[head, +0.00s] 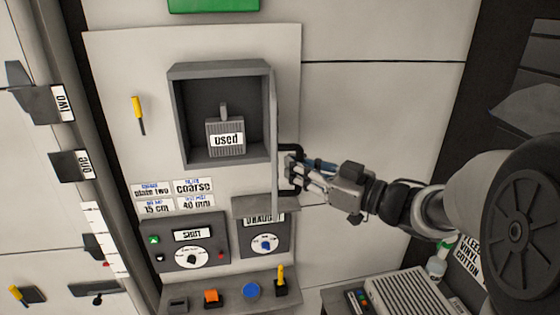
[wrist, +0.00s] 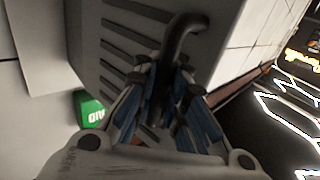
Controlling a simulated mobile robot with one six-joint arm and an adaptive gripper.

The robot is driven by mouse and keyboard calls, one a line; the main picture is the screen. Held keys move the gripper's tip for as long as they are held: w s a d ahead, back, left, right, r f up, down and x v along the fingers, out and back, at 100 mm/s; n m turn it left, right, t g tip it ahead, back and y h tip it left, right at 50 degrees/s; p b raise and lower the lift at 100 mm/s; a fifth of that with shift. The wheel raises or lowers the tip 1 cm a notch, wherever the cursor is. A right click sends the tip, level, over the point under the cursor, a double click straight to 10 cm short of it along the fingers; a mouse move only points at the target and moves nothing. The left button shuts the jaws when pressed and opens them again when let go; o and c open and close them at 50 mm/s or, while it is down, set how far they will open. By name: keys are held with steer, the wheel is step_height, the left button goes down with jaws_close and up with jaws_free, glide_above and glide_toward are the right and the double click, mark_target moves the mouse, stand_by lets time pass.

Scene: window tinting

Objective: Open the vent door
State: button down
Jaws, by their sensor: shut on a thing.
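The vent door (head: 273,130) stands swung out from the right side of a grey box recess (head: 176,115), seen nearly edge-on in the head view. Its slotted grey face (wrist: 118,45) fills the upper middle of the wrist view. My gripper (head: 288,168) is shut on the dark door handle (head: 291,147). In the wrist view, the blue-padded fingers (wrist: 165,105) close around the curved handle (wrist: 183,32). The recess is open to view and holds a grey ribbed filter (head: 225,138) labelled "used". The gripper partly hides the handle.
Below the recess are a dial panel (head: 185,245), a second dial panel (head: 264,241) and a ledge with coloured buttons (head: 252,291). A yellow lever (head: 138,115) is left of the recess. A grey ribbed unit (head: 405,297) stands at the lower right. The wall right of the door is bare.

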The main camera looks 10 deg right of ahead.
steer(key=shift+f, duration=0.2)
steer(key=c, duration=2)
jaws_free()
steer(key=shift+s, duration=0.15)
steer(key=shift+c, duration=0.2)
steer(key=shift+o, duration=1.2)
steer(key=shift+s+d+r, duration=0.1)
steer(key=shift+s+r, duration=0.1)
steer(key=shift+s, duration=0.05)
steer(key=shift+o, duration=1)
steer(key=shift+w, duration=0.25)
steer(key=shift+s, duration=0.1)
steer(key=v, duration=1.2)
